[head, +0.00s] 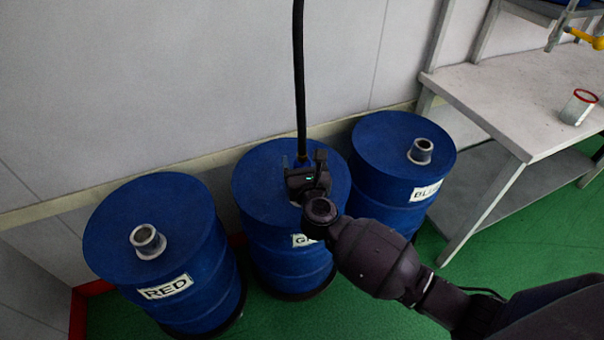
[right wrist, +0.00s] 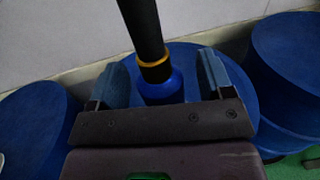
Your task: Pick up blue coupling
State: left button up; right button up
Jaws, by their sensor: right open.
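The blue coupling (right wrist: 160,86) shows in the right wrist view at the lower end of a black hose (right wrist: 139,25), below a yellow ring (right wrist: 153,64). It stands upright over the lid of the middle drum (head: 258,178). My right gripper (right wrist: 166,78) is open, with one finger on each side of the coupling and a gap visible at both sides. In the head view my right gripper (head: 308,168) is over the middle drum and hides most of the coupling. The left gripper is not in view.
The drum labelled RED (head: 115,215) stands left and another blue drum (head: 378,138) stands right, each with a metal neck on its lid. A grey table (head: 505,95) with a clear red-rimmed cup (head: 578,108) is at the right. A wall (head: 150,80) is close behind.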

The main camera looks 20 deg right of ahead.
jog(key=c, duration=1.1)
jog(key=shift+r, duration=0.1)
jog(key=shift+c, duration=0.3)
notch_tip(320, 180, up, 10)
jog(key=p, duration=0.4)
jog(key=shift+r, duration=0.2)
pick_arm(q)
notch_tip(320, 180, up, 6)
jog(key=p, duration=0.3)
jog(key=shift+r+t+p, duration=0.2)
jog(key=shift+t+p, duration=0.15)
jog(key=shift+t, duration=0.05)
pick_arm(e)
notch_tip(320, 180, up, 10)
jog(key=shift+f, duration=0.25)
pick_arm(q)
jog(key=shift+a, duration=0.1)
